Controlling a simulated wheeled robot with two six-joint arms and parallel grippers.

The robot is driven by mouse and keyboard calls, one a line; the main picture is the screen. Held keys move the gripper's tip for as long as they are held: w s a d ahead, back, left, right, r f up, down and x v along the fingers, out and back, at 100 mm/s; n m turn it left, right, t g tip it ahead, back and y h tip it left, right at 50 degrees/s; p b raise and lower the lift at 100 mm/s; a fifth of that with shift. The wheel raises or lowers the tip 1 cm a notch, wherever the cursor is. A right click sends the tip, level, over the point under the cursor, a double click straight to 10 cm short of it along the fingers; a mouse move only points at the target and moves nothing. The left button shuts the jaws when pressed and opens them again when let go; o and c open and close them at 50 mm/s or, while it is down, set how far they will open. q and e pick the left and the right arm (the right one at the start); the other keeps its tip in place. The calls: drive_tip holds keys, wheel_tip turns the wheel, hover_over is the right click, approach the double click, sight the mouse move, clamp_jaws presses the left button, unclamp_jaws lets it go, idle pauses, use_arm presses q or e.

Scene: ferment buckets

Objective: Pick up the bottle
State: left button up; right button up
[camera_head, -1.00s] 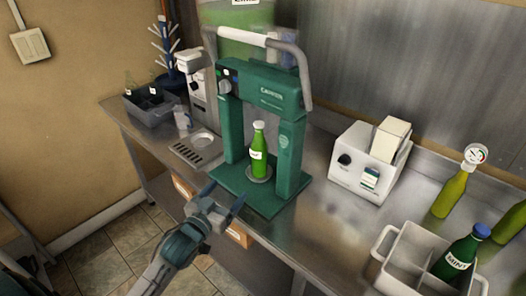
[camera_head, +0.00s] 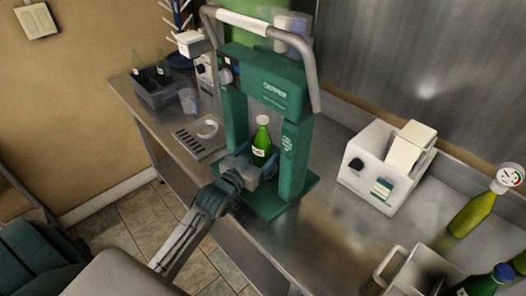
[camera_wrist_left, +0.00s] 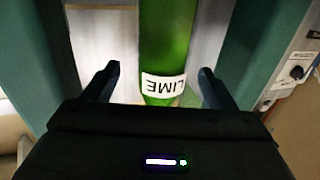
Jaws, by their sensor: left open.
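A green bottle with a pale cap (camera_head: 262,138) stands upright inside the green capping machine (camera_head: 265,85). In the left wrist view the bottle (camera_wrist_left: 165,45) shows a white label reading LIME. My left gripper (camera_head: 257,163) is at the machine's opening, in front of the bottle's lower part. In the left wrist view its two fingers (camera_wrist_left: 158,82) are apart, one on each side of the bottle, with gaps between. The bottle's base is partly hidden by the gripper. My right gripper is not in view.
The machine's two uprights (camera_head: 294,160) stand close on both sides of the bottle. A white device (camera_head: 375,175) stands to the right. A light grey crate (camera_head: 405,270) with a dark green bottle (camera_head: 485,283) is at the lower right. A dark crate (camera_head: 160,95) is at the far left.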

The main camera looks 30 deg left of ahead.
use_arm(q)
drive_tip(key=w, duration=0.1)
drive_tip(key=w+p, duration=0.1)
drive_tip(key=w, duration=0.2)
drive_tip(key=shift+w+d+r+p, duration=0.1)
drive_tip(key=shift+w+r+p, duration=0.2)
drive_tip(key=shift+p, duration=0.05)
drive_tip(key=shift+w+f, duration=0.1)
drive_tip(key=shift+w, duration=0.35)
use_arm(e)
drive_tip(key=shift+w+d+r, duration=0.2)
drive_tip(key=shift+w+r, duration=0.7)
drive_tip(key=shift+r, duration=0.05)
use_arm(q)
drive_tip(key=shift+s, duration=0.1)
drive_tip(key=c, duration=1.4)
drive_tip(key=shift+c, duration=0.4)
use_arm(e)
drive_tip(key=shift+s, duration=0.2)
